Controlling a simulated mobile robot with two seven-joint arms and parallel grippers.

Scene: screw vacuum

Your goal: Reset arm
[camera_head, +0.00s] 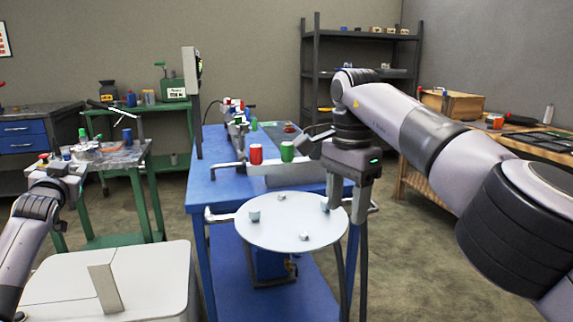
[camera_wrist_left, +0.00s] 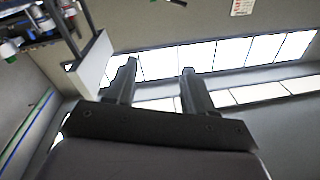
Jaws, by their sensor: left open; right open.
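My right gripper (camera_head: 346,205) is open, pointing down at the right edge of a white round plate (camera_head: 270,232) in the head view. Nothing shows between its fingers. It hides part of the plate's right rim. My left gripper (camera_wrist_left: 157,80) is open and empty in the left wrist view, its two dark fingers spread against the bright ceiling windows. In the head view the left arm's wrist (camera_head: 58,180) is at the far left, in front of a green workbench; its fingers are hard to make out there.
The plate carries a small bluish cup (camera_head: 254,216) and small metallic pieces. A dark shelf (camera_head: 340,75) stands at the back. Open floor lies right of the table.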

